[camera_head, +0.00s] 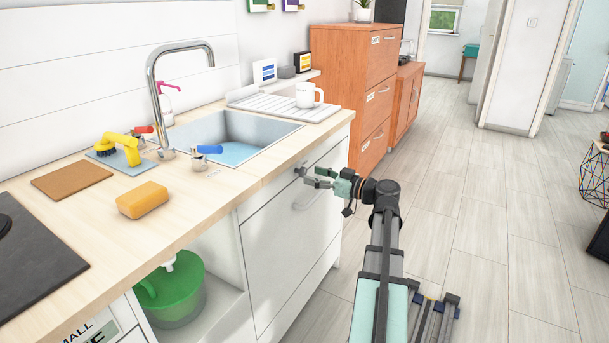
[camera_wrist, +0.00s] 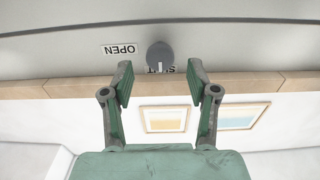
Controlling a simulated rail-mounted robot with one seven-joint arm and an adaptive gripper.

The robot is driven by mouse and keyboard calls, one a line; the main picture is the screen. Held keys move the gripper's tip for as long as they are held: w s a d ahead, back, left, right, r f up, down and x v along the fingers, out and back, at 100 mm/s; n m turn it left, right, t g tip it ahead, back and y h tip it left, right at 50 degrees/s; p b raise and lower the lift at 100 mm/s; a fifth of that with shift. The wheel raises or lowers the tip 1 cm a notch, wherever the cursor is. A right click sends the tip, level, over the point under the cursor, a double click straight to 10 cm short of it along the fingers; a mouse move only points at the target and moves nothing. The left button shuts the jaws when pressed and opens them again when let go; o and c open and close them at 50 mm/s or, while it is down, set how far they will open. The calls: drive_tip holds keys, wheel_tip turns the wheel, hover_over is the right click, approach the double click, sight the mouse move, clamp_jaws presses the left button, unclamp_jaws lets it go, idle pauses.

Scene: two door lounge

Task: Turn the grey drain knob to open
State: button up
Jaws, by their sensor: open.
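The grey drain knob (camera_wrist: 160,56) is a small round knob on the white front panel under the sink. The wrist picture is upside down. An OPEN label (camera_wrist: 119,49) sits to the left of the knob there, and a second label, partly hidden by the knob, sits just below it; a pale mark on the knob lies on that side. My gripper (camera_wrist: 160,82) is open and empty, its two green fingers apart with the knob centred beyond them. In the head view the knob (camera_head: 300,171) shows at the tips of my gripper (camera_head: 311,177); contact cannot be told.
A bar handle (camera_head: 308,200) sits on the panel below my gripper. A wooden drawer cabinet (camera_head: 350,90) stands beyond.

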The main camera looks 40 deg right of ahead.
sight(305, 173)
drive_tip(key=shift+x, duration=2.1)
clamp_jaws()
